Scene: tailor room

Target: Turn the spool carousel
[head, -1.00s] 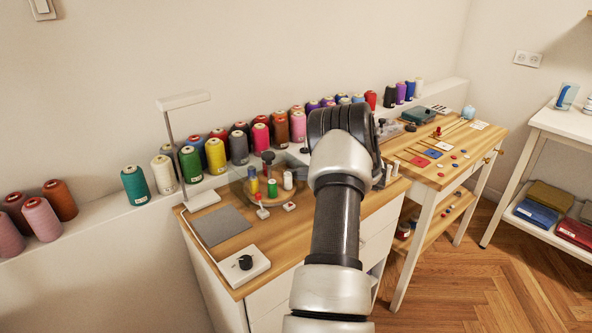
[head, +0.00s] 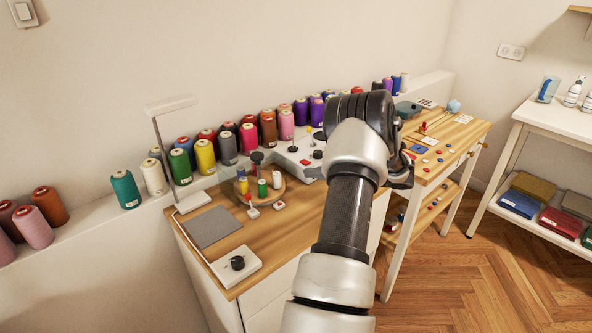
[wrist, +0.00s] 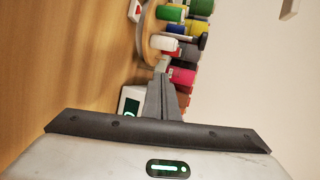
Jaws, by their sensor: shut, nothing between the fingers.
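The spool carousel is a round wooden disc (head: 294,189) on the desk, with a dark central knob (head: 257,159). It carries small spools, among them a yellow one (head: 242,184), a green one (head: 262,188) and a white one (head: 277,180). In the wrist view the disc (wrist: 149,38) shows at the top, beyond my fingertips. My gripper (wrist: 161,80) is shut and empty, apart from the carousel. In the head view my arm hides most of the gripper, to the right of the carousel.
A white machine (head: 303,160) stands behind and right of the carousel. A lamp (head: 163,150), a grey mat (head: 212,227) and a white dial box (head: 237,262) are on the left. Large thread cones line the wall ledge. A second table (head: 440,165) stands right of the arm.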

